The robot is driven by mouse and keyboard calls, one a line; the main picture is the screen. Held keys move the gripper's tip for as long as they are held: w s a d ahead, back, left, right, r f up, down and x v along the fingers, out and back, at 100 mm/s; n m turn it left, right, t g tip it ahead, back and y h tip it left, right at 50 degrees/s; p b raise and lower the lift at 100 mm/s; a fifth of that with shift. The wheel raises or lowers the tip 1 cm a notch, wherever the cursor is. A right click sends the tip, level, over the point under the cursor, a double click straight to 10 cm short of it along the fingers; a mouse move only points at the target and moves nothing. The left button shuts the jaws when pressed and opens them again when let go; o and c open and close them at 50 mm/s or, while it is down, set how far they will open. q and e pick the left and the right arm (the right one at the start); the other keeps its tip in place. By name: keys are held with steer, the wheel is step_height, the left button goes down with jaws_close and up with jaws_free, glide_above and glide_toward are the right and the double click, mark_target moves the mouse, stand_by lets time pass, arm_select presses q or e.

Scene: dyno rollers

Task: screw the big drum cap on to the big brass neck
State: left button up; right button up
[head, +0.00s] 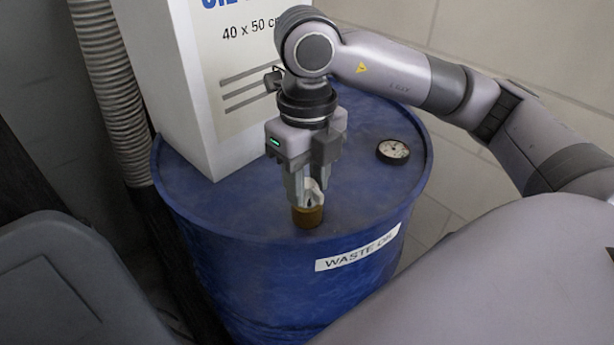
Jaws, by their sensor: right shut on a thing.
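The brass neck (308,215) stands up from the top of the blue drum, near its front edge. My right gripper (306,196) points straight down over it, its fingers shut on a whitish cap (315,194). The cap is at the top of the neck, partly hidden by the fingers. I cannot tell whether it rests on the neck or is threaded on it. My left gripper is not in view.
The blue drum (250,215) carries a "WASTE OIL" type label on its side. A white box (190,130) stands on the drum top at the left. A round black-rimmed gauge (393,151) sits at the right. A ribbed grey hose (115,95) hangs at the left.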

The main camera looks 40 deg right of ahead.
steer(key=m, duration=0.3)
steer(key=shift+r+m, duration=0.1)
steer(key=shift+m, duration=0.2)
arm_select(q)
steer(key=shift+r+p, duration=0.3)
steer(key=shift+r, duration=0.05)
arm_select(e)
steer(key=m, duration=0.4)
steer(key=shift+w, duration=0.1)
steer(key=o, duration=1.2)
steer(key=shift+c, duration=0.2)
steer(key=shift+r, duration=0.5)
step_height(320, 180, up, 4)
steer(key=shift+r+p, duration=0.25)
steer(key=shift+p, duration=0.2)
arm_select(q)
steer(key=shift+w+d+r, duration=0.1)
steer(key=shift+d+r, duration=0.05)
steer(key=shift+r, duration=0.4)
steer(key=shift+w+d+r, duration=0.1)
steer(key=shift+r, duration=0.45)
arm_select(e)
steer(key=shift+r, duration=0.8)
